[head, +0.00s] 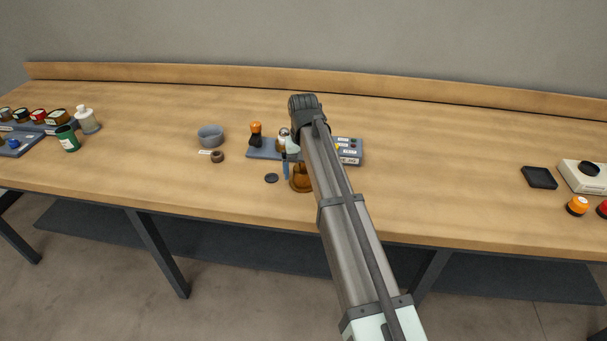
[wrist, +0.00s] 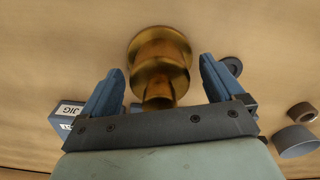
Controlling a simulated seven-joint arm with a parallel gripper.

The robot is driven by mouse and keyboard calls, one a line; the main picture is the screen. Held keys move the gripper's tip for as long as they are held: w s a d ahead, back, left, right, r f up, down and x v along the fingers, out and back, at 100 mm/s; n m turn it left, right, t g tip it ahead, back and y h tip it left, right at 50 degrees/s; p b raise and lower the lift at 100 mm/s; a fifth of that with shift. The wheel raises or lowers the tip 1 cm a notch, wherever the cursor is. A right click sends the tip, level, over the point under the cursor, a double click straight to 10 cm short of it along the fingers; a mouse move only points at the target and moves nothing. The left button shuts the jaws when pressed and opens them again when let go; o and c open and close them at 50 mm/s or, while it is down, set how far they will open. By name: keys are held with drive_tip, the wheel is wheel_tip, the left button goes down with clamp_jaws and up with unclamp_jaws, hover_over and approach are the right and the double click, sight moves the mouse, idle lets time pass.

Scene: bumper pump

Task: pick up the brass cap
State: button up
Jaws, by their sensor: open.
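The brass cap (head: 300,180) stands on the wooden table near its front edge, partly hidden behind my arm in the head view. In the wrist view the brass cap (wrist: 160,55) shows a wide round flange and a narrower neck toward my gripper. My gripper (wrist: 161,68) is open, with one blue finger on each side of the cap and a visible gap to both. In the head view one blue finger of my gripper (head: 288,174) shows just left of the cap; the other finger is hidden by my arm.
A dark disc (head: 271,178) lies left of the cap, with a small brown ring (head: 217,156) and a grey bowl (head: 210,135) farther left. A blue-grey jig (head: 262,150) and a labelled box (head: 350,151) stand behind. The table right of my arm is mostly clear.

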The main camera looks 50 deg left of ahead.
drive_tip(key=shift+f, duration=0.65)
drive_tip(key=c, duration=1.3)
